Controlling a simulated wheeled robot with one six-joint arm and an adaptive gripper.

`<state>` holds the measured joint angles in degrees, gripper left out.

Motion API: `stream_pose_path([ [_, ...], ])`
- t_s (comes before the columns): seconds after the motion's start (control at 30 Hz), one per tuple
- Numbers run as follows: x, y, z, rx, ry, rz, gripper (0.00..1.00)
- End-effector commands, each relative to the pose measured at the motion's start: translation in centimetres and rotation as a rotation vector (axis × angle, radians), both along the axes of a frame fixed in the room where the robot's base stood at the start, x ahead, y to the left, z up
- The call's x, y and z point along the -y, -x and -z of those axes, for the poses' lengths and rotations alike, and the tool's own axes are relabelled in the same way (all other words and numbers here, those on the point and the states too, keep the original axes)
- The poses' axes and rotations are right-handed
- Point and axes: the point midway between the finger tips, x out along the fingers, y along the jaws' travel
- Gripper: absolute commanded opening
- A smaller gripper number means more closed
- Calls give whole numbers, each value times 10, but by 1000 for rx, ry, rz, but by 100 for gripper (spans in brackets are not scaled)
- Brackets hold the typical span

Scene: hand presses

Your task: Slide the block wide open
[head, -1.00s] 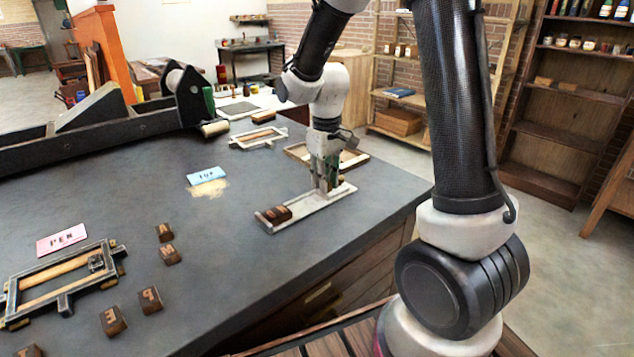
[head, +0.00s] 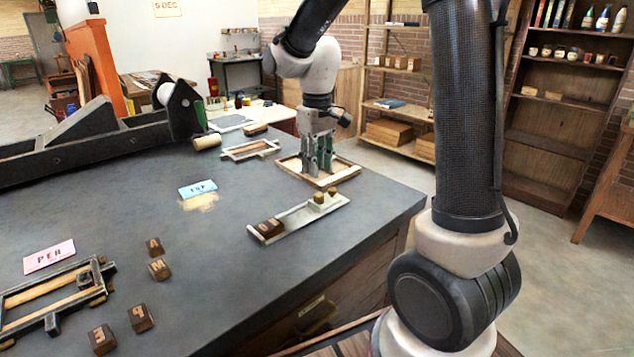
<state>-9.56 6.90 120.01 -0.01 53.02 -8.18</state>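A pale metal composing stick (head: 298,219) lies at the right front of the dark bench. Dark wooden type (head: 268,228) sits in its left end. A sliding block with two brass-coloured knobs (head: 319,197) sits near its right end, with bare channel between it and the type. My gripper (head: 318,171) points down behind the stick, in line with the shallow wooden tray. Its dark green fingers look apart, with nothing seen between them. It is clear of the block. Its exact height is hard to tell.
The wooden tray (head: 342,175) is behind the stick and a small frame (head: 250,149) left of it. A blue card (head: 198,188), pink card (head: 49,257), several letter blocks (head: 142,318) and a larger frame (head: 55,313) lie leftward. The mid-bench is mostly clear.

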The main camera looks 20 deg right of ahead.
Motion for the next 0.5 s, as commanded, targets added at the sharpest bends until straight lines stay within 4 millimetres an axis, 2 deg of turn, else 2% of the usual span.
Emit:
stream_pose_path([
  [0.03,0,0,-11,4,0,0,30],
  [0.2,0,0,-34,1,0,0,30],
  [0.5,0,1,-40,-1,0,0,30],
])
